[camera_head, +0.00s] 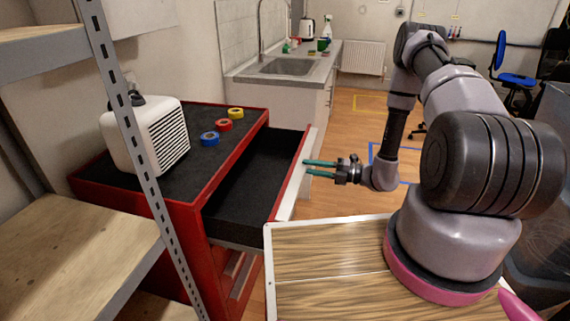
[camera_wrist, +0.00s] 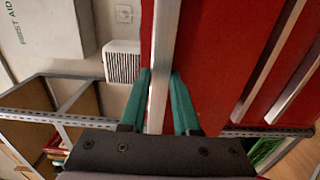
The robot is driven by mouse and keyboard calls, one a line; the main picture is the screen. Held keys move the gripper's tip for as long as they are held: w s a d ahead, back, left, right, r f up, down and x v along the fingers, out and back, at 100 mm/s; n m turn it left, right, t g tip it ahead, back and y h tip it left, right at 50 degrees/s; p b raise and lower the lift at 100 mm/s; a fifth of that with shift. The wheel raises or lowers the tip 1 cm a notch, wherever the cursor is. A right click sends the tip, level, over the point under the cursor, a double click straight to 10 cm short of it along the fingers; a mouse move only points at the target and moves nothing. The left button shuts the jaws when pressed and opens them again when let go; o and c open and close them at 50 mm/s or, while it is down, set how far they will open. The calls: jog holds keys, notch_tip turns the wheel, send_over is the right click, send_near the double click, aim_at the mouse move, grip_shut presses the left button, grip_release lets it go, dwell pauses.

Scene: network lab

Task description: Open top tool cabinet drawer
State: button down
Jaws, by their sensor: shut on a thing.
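The red tool cabinet (camera_head: 190,221) stands left of centre in the head view. Its top drawer (camera_head: 257,180) is pulled out, and its black inside shows, with nothing visible in it. A pale handle strip (camera_head: 298,178) runs along the drawer's front. My gripper (camera_head: 308,169) is at this strip, with teal fingers. In the wrist view the fingers of my gripper (camera_wrist: 163,95) lie on either side of the pale strip (camera_wrist: 164,60) and are shut on it. The red drawer front (camera_wrist: 205,60) is beside it.
On the cabinet top are a white heater-like box (camera_head: 148,135) and blue (camera_head: 210,139), red (camera_head: 223,125) and yellow (camera_head: 236,113) tape rolls. A metal shelf (camera_head: 85,240) stands at the left. A wood-grain top (camera_head: 330,275) is close in front of the drawer. A sink counter (camera_head: 290,68) is behind.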

jog(key=v, duration=0.9)
jog(key=shift+s+f, duration=0.2)
jog(key=shift+f, duration=0.05)
jog(key=c, duration=0.7)
grip_release()
jog(key=shift+w, duration=0.1)
jog(key=shift+r, duration=0.1)
jog(key=v, duration=1)
jog(key=shift+d, duration=0.4)
